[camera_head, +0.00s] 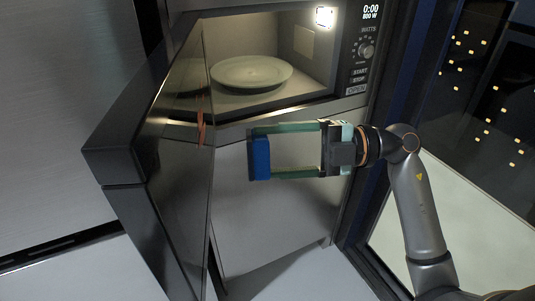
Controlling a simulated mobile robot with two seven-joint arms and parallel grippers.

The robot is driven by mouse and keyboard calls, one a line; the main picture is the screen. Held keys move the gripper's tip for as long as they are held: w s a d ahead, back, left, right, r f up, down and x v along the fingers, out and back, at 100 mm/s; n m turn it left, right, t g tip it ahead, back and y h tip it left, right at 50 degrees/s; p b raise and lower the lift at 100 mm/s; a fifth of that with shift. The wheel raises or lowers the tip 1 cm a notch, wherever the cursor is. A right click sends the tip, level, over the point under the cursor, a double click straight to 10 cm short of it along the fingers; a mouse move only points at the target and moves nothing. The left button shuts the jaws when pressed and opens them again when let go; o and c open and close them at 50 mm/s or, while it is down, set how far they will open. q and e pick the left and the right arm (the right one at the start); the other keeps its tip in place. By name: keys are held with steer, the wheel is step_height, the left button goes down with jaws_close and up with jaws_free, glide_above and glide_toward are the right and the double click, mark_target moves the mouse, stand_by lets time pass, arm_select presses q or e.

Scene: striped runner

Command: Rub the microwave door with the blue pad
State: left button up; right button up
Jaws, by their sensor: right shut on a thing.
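The microwave (268,108) is open, and its dark glossy door (185,150) stands swung out to the left of the lit cavity. A reddish-brown streak (201,120) shows on the door's inner face. My right gripper (255,153) comes in from the right, below the cavity. It is shut on the blue pad (260,160), held at its fingertips. In the picture the pad is a little right of the door's face, with a gap between them. My left gripper is not in view.
A pale plate (252,73) sits inside the microwave. A grey cabinet front (275,215) is below it. A window with lights (480,75) is at right.

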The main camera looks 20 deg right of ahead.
mark_target(200, 156)
steer(key=shift+x, duration=2.8)
steer(key=shift+p+x, duration=0.45)
steer(key=shift+x, duration=0.75)
